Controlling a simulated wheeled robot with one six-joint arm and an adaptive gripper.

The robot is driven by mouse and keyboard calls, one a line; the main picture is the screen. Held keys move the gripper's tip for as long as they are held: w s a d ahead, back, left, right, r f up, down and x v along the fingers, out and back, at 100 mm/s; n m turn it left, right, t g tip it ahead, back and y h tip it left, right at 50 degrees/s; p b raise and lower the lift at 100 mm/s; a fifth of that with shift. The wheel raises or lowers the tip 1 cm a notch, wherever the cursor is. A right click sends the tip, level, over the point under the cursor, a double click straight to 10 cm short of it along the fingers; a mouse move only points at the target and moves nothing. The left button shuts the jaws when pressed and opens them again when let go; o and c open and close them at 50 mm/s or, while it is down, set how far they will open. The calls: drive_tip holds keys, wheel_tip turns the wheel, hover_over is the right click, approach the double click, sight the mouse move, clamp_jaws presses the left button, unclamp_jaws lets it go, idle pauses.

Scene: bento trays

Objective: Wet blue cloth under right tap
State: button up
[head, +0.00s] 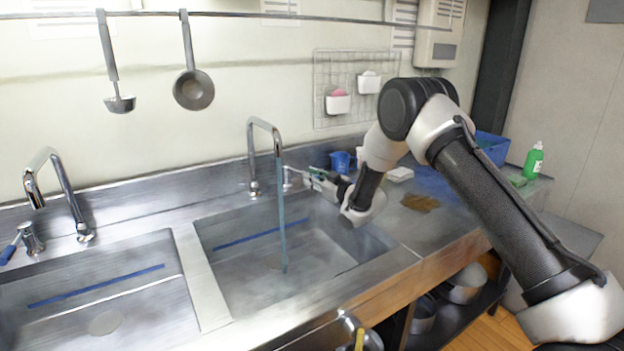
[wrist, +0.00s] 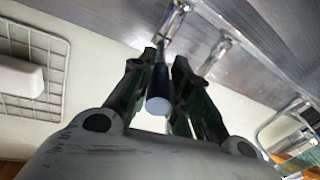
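The right tap (head: 266,135) stands behind the right sink basin, and a stream of water (head: 281,220) falls from its spout into the basin. My gripper (head: 312,178) is beside this tap, at its lever. In the wrist view, my gripper's fingers (wrist: 163,62) lie on either side of the dark blue tap lever (wrist: 160,85); whether they press on it from both sides is unclear. A flat blue cloth (head: 434,184) lies on the counter right of the basin, partly hidden by my arm.
A brown cloth (head: 420,203) lies near the blue cloth. A blue cup (head: 342,161) stands behind the basin. A blue bin (head: 493,147) and green bottle (head: 534,160) are at the far right. The left tap (head: 56,190) is dry. A ladle (head: 118,100) hangs from the rail.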

drive_tip(key=shift+o, duration=0.3)
drive_tip(key=v, duration=1.2)
drive_tip(key=shift+d, duration=0.1)
drive_tip(key=d+r+m+h, duration=0.2)
drive_tip(key=d+r+h, duration=0.4)
drive_tip(key=d+r, duration=0.4)
drive_tip(key=s+d+r+m+g+h, duration=0.1)
drive_tip(key=s+d+r+m+h, duration=0.1)
drive_tip(key=s+d+r, duration=0.3)
drive_tip(key=s+d+r+m+h, duration=0.2)
drive_tip(key=s+d+r, duration=0.1)
drive_tip(key=d, duration=0.4)
drive_tip(key=s+d+r+m+g+h, duration=0.15)
drive_tip(key=s+d, duration=0.25)
drive_tip(key=s, duration=0.4)
drive_tip(key=s+d+r+m+g+h, duration=0.15)
drive_tip(key=s+d, duration=0.25)
drive_tip(key=s, duration=0.4)
drive_tip(key=s+d+f+m+g, duration=0.1)
drive_tip(key=s+g, duration=0.1)
drive_tip(key=s, duration=0.8)
drive_tip(key=s+d+f+m+g, duration=0.1)
drive_tip(key=s+g, duration=0.1)
drive_tip(key=s, duration=0.9)
drive_tip(key=shift+s+f+m, duration=0.25)
drive_tip(key=shift+f+m, duration=0.05)
